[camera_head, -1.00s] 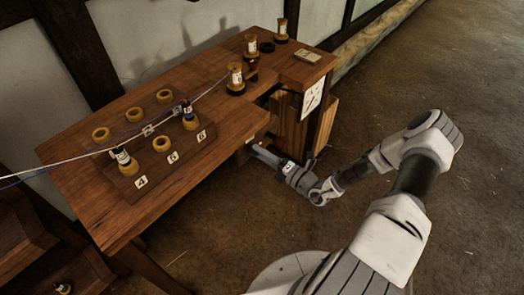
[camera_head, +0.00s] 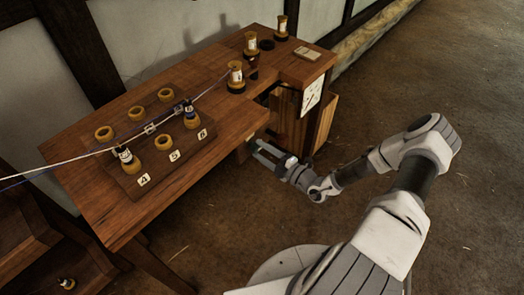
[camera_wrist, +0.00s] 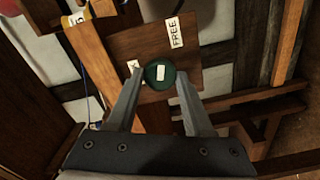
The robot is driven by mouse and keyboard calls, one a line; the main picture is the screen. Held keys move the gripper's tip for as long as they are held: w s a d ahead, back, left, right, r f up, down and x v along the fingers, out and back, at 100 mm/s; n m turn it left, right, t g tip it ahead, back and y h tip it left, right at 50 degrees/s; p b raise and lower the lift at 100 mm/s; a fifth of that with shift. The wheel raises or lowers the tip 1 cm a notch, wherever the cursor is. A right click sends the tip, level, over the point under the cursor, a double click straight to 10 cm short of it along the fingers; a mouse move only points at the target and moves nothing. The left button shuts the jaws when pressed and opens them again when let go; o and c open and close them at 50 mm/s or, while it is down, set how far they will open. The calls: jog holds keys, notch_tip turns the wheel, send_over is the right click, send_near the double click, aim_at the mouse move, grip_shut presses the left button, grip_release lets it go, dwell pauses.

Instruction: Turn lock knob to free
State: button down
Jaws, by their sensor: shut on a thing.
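The lock knob (camera_wrist: 160,76) is a round dark green knob with a white mark, on a brown wooden plate (camera_wrist: 195,76) in the wrist view. Its mark runs nearly upright in that view, roughly towards the FREE label (camera_wrist: 174,32) above and slightly right. A second white label (camera_wrist: 133,66) lies left of the knob, its lettering not readable. My gripper (camera_wrist: 160,84) is shut on the knob, one finger on each side. In the head view my gripper (camera_head: 264,152) reaches under the table's front edge, and the knob cannot be made out.
The wooden table (camera_head: 90,205) carries a numbered block (camera_head: 160,178) with yellow rings and bobbins, and strands run across it. Several bobbins stand at the back, one here (camera_head: 236,78). The floor at right is clear.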

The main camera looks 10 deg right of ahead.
dwell(0.4)
jog(key=shift+c, duration=1.5)
grip_release()
jog(key=v, duration=1.7)
jog(key=shift+s+d, duration=0.15)
jog(key=shift+r, duration=0.1)
